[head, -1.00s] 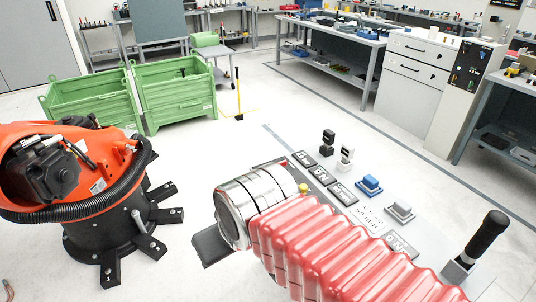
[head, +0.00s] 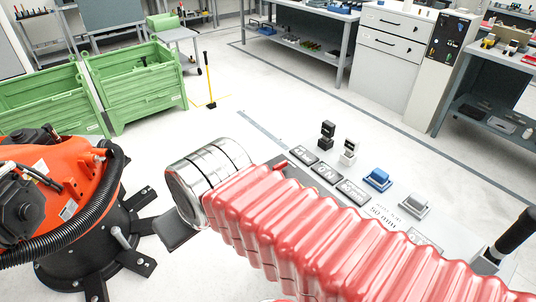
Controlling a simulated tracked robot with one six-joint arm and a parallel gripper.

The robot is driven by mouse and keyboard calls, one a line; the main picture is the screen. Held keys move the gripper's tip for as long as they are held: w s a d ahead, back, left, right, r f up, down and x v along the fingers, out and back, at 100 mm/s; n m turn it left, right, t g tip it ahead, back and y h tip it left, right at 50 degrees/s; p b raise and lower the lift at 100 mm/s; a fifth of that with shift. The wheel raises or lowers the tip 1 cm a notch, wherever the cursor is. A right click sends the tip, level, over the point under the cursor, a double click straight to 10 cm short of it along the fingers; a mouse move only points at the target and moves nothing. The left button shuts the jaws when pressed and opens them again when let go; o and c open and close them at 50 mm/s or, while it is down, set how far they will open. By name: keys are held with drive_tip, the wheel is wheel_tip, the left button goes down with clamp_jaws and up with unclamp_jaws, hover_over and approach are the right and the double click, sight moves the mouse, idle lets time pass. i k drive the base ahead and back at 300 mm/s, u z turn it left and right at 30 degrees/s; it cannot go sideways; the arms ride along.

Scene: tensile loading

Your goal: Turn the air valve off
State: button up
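I cannot surely pick out the air valve. A light panel or bench top beside a red ribbed bellows (head: 330,235) carries several small fittings: a black one (head: 326,136), a white one (head: 348,152), a blue one (head: 378,179) and a grey one (head: 415,206). An upright black handle (head: 518,229) stands at the right edge, cut off by the frame. A shiny metal cylinder (head: 207,175) adjoins the left end of the bellows. The bellows hides part of the panel. My gripper is not in view.
An orange machine (head: 70,205) on a black footed base (head: 85,262) stands at the left. Green bins (head: 135,85) are behind it. Workbenches (head: 305,28) and a white cabinet (head: 395,55) line the back. Open white floor lies between.

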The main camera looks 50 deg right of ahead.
sight(281, 165)
drive_tip(key=i, duration=1.35)
drive_tip(key=z, duration=0.05)
